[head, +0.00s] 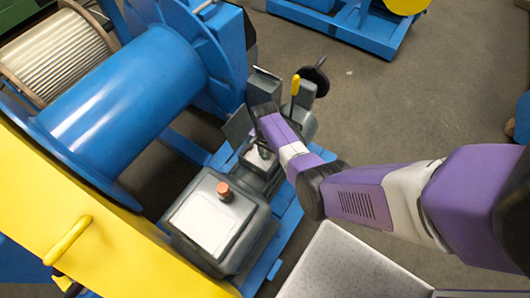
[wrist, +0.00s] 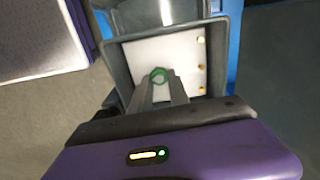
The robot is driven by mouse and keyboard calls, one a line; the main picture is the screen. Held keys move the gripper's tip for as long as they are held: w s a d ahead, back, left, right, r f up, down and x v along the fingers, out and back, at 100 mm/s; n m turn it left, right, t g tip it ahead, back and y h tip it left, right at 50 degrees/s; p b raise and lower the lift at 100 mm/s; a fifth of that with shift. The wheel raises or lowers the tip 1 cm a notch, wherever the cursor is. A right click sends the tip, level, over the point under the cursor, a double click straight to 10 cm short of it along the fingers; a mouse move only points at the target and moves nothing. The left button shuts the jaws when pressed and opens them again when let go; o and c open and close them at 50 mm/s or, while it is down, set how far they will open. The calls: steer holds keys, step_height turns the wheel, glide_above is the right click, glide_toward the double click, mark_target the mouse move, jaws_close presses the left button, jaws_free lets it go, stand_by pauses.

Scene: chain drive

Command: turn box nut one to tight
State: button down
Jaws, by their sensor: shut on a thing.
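In the wrist view, an open grey box (wrist: 124,72) has a pale inner plate (wrist: 180,52) with three small brass-coloured nuts or bolts (wrist: 203,66) along its right side. A green ring-shaped piece, which looks like a nut (wrist: 158,74), sits left of them between my fingertips. My gripper (wrist: 160,84) is shut on this green piece, its two grey fingers reaching into the box. No number shows, so I cannot tell from markings which nut is box nut one. In the head view, my gripper (head: 259,151) is at the small grey box, mostly hidden by my purple arm.
A larger grey housing with a pale lid (head: 208,213) and an orange-brown knob (head: 224,191) stands in front of the small box. A yellow-handled lever (head: 295,86) and a black handwheel (head: 315,76) are behind it. A large blue drum (head: 130,100) is at left. Open floor lies right.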

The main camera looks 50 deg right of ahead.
mark_target(265, 155)
steer(key=shift+r, duration=0.15)
steer(key=c, duration=1.2)
jaws_free()
steer(key=shift+c, duration=0.2)
steer(key=shift+r+p, duration=0.8)
steer(key=shift+r, duration=3.05)
